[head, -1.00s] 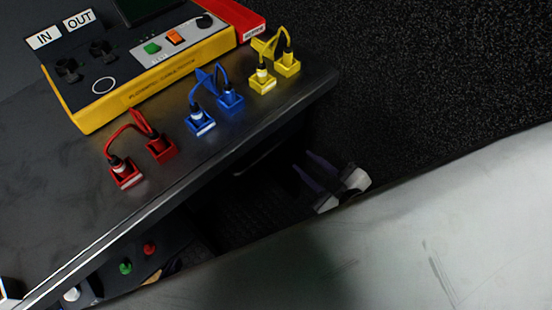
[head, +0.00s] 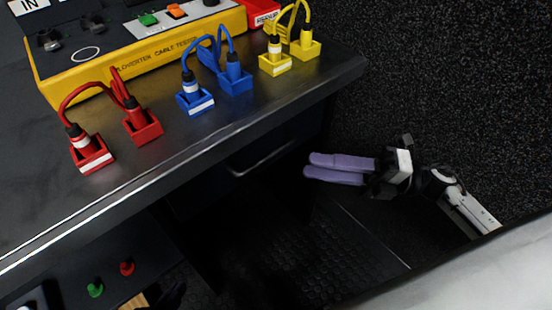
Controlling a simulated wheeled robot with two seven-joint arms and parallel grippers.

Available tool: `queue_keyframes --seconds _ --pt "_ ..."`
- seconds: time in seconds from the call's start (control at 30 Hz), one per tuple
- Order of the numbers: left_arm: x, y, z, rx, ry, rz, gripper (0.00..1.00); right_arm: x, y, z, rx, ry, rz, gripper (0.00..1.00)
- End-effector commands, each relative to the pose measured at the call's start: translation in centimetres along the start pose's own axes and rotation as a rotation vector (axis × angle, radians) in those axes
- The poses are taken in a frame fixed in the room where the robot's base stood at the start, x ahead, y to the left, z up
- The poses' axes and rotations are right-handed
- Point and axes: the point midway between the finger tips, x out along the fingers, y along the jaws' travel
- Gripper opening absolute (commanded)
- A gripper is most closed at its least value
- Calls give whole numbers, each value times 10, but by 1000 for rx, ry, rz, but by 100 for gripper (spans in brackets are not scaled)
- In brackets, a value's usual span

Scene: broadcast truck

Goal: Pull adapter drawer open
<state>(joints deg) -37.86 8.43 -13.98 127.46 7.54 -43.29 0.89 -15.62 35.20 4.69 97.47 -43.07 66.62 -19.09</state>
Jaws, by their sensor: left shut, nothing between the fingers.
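The adapter drawer is a dark front under the bench's front edge, with a thin bar handle (head: 262,158) catching the light. It looks shut, though its outline is lost in shadow. My right gripper (head: 307,166) has purple fingers pointing left toward the handle, a short way to its right in the picture. Its fingers are a little apart, with nothing visible between them, and do not seem to touch the handle.
The bench top (head: 170,165) carries a yellow cable tester (head: 140,60) and red (head: 92,155), blue (head: 236,80) and yellow (head: 275,65) adapters with cables. Green (head: 95,289) and red (head: 127,267) knobs sit on a lower panel. Dark floor lies open at right.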

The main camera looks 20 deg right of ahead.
Motion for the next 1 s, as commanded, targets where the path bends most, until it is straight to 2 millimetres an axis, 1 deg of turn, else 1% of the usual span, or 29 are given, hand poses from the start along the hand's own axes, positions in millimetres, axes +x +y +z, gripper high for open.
queue_keyframes --seconds 0.03,0.3,0.4,0.5,0.63,0.87,0.93,1.0 --pt "1 0 0 1 0 1 0 9 0 0 -2 1 5 28" --pt "4 1 1 5 -10 7 0 60 1 0 -1 -1 6 28" --pt "4 2 1 6 -14 9 0 74 1 0 0 -1 5 28" --pt "4 2 2 7 -16 10 0 84 1 0 1 -2 4 28" --pt "5 2 2 7 -17 11 0 90 1 0 2 -3 4 28" --pt "4 2 2 7 -18 11 0 90 1 0 2 -3 3 28" --pt "4 2 2 7 -17 11 0 90 1 0 2 -3 3 20" --pt "4 2 2 7 -17 11 0 90 1 0 2 -3 3 8"
